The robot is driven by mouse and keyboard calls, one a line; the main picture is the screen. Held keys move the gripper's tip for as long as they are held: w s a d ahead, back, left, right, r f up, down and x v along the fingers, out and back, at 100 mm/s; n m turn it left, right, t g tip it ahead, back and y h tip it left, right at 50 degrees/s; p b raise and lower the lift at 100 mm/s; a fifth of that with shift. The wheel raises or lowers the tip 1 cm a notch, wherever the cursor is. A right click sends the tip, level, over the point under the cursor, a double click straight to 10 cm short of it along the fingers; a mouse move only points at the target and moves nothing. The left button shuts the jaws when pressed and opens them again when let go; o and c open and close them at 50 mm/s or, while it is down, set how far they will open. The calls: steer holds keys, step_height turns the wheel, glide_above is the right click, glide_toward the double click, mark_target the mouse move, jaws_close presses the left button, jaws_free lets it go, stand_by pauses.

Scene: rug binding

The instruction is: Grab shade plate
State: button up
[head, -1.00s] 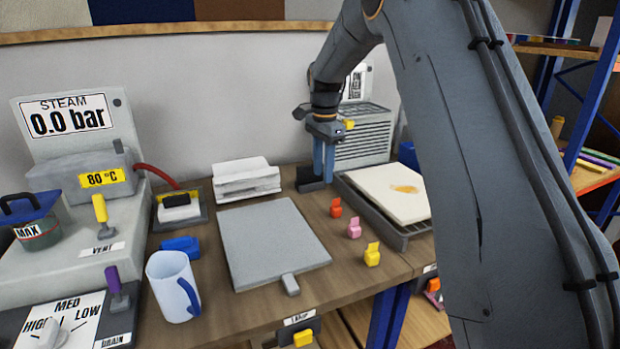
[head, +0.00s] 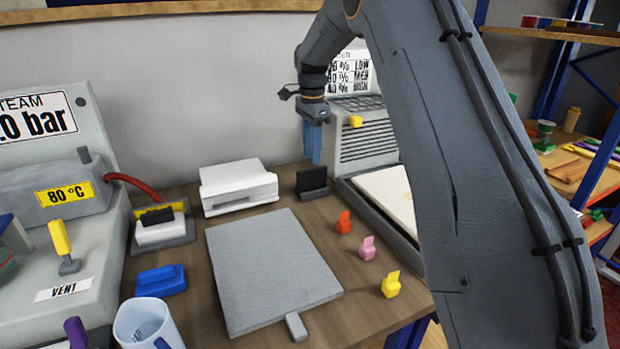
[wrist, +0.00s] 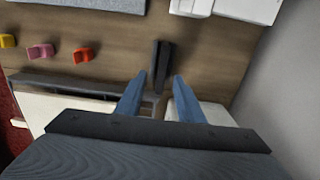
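A small black plate (head: 312,180) stands upright on a dark base at the back of the bench, right of the white block; I take it to be the shade plate. In the wrist view the black plate (wrist: 162,62) shows from above as a narrow dark bar. My gripper (head: 313,160) hangs above and slightly behind it in the head view, apart from it. In the wrist view my gripper (wrist: 160,80) is open, its two blue fingers spread with nothing held between them. The black plate lies ahead of the gap between the fingertips.
A white stacked block (head: 238,188) stands left of the plate. A grey louvred unit (head: 365,140) and a pale-topped tray (head: 385,195) are close on the right. Red (head: 344,222), pink (head: 367,247) and yellow (head: 391,284) tabs and a large grey board (head: 270,270) lie in front.

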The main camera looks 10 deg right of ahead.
mark_target(312, 169)
steer(key=shift+w+d+f+p, duration=0.15)
steer(key=shift+f+p, duration=0.55)
steer(key=shift+f, duration=1.15)
steer(key=shift+w+f+p, duration=0.15)
steer(key=shift+f+p, duration=0.55)
steer(key=shift+f, duration=1.15)
jaws_close()
